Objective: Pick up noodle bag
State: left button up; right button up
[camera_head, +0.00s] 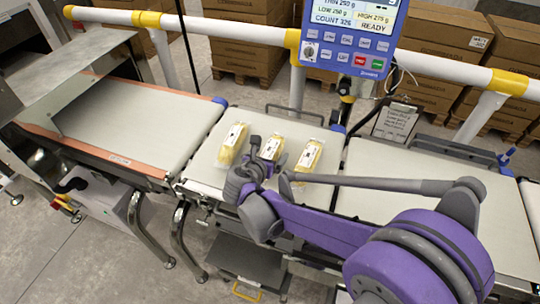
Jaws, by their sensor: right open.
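Three noodle bags lie side by side on the pale belt of the middle section: a left bag (231,145), a middle bag (272,147) and a right bag (310,156). Each is yellowish in clear wrap with a white label. My right gripper (269,164) reaches in from the right, at the near ends of the bags. It is open, with one finger by the middle bag and the other between the middle and right bags. It hides the near end of the middle bag. I cannot tell whether it touches a bag. My left gripper is out of view.
A white rail (230,29) with yellow joints runs behind the belts, carrying a blue display (353,38). The left infeed belt (150,122) is clear beside a metal hood (75,70). Cartons (440,55) stand behind.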

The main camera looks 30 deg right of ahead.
jog(key=shift+d+f, duration=0.1)
grip_shut()
dwell(0.5)
